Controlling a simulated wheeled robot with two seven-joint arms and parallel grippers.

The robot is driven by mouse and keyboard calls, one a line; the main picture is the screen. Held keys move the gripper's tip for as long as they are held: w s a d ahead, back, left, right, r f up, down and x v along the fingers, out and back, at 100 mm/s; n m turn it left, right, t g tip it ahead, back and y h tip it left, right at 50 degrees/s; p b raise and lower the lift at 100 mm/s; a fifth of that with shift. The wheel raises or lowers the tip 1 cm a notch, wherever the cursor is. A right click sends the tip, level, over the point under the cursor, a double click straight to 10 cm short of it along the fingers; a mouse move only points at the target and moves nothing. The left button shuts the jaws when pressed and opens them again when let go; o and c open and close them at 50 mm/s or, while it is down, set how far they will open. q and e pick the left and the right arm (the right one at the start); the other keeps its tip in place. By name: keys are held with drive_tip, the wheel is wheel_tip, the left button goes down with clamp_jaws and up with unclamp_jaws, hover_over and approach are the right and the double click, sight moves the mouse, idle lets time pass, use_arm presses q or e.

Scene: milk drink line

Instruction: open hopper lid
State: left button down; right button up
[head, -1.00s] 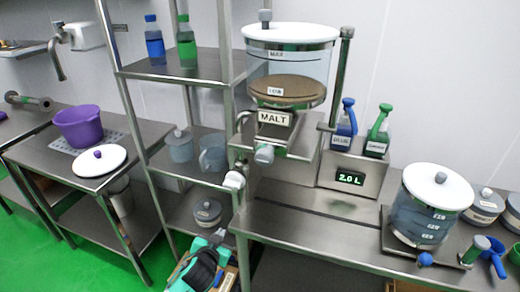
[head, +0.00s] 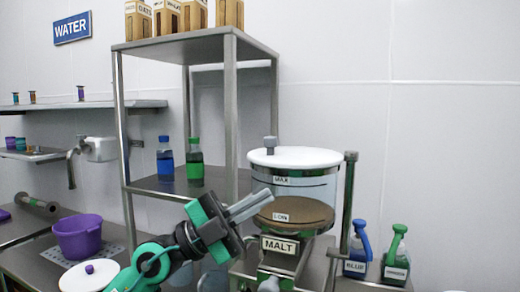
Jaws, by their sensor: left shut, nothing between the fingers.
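The malt hopper is a clear drum (head: 318,190) with MAX and LOW marks and brown malt (head: 295,212) inside. A MALT label (head: 280,245) sits below it. Its white round lid (head: 308,158) lies flat on top, closed, with a grey knob (head: 270,142) at its left side. My left gripper (head: 268,197) is shut and empty. Its fingers point up and right, at the left side of the drum and lower than the lid; I cannot tell whether they touch it. My right gripper is not in view.
A steel shelf rack (head: 230,110) stands left of the hopper, with a blue bottle (head: 165,160), a green bottle (head: 194,162) and cartons (head: 195,16). A metal post (head: 345,205) rises right of the hopper. Blue (head: 358,250) and green (head: 396,258) spray bottles stand further right.

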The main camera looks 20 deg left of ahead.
sight(259, 163)
use_arm(q)
drive_tip(key=w+a+r+n+t+y, duration=0.2)
drive_tip(key=a+r+n+t+y, duration=0.15)
drive_tip(key=a+r+y, duration=0.7)
drive_tip(key=shift+t+y, duration=0.35)
drive_tip(key=shift+y, duration=0.4)
drive_tip(key=f+p+x, duration=0.1)
drive_tip(key=p+x, duration=0.1)
drive_tip(key=x, duration=0.2)
drive_tip(key=a+f+p+x, duration=0.1)
drive_tip(key=p+x, duration=0.1)
drive_tip(key=x, duration=0.3)
drive_tip(key=p+x, duration=0.3)
drive_tip(key=x, duration=0.1)
drive_tip(key=shift+w+f, duration=0.45)
drive_tip(key=shift+w, duration=0.2)
drive_tip(key=shift+a, duration=0.1)
